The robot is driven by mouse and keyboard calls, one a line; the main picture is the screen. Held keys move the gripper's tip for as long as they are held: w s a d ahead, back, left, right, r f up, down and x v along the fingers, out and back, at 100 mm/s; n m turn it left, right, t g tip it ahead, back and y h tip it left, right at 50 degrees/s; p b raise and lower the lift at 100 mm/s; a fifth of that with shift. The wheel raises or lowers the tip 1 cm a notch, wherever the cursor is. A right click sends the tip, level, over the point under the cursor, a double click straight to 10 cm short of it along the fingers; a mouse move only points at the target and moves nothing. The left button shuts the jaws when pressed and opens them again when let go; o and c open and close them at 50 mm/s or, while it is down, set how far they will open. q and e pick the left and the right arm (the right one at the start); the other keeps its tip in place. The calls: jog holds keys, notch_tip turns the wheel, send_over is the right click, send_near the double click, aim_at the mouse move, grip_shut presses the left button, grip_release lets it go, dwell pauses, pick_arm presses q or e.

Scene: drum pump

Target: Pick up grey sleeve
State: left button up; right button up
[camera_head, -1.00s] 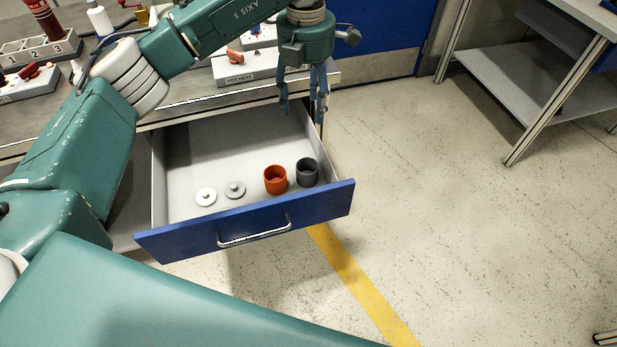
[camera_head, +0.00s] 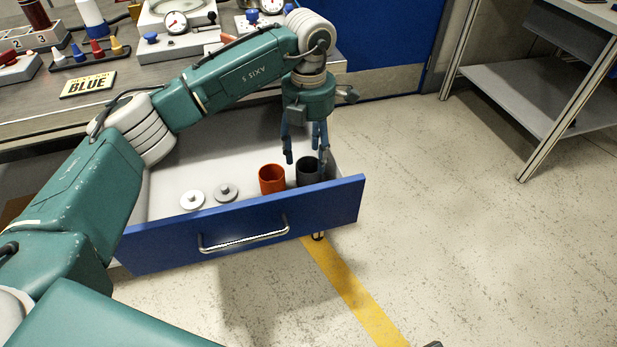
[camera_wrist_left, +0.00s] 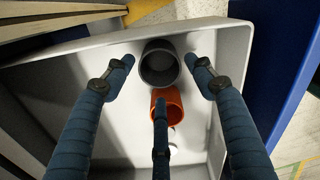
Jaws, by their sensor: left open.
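The grey sleeve (camera_head: 309,172) is a dark open cup standing upright at the right end of the open drawer. My left gripper (camera_head: 305,158) points down just above it, fingers spread. In the left wrist view the grey sleeve (camera_wrist_left: 159,66) lies between and beyond the open fingers (camera_wrist_left: 160,85). The gripper holds nothing, and one finger partly covers the sleeve in the head view. I cannot tell whether a fingertip touches it.
An orange sleeve (camera_head: 271,179) stands close left of the grey one. Two pale discs with knobs (camera_head: 192,199) (camera_head: 227,192) lie further left. The blue drawer front (camera_head: 240,225) and grey side walls enclose them. The workbench (camera_head: 120,105) is behind.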

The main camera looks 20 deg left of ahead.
aim_at(308, 169)
pick_arm(q)
notch_tip(308, 169, down, 6)
jog(key=shift+r+b, duration=0.1)
jog(key=shift+b, duration=0.35)
pick_arm(e)
jog(key=v, duration=0.3)
jog(key=shift+w+r, duration=0.15)
jog(key=shift+w, duration=0.1)
pick_arm(q)
jog(key=c, duration=0.6)
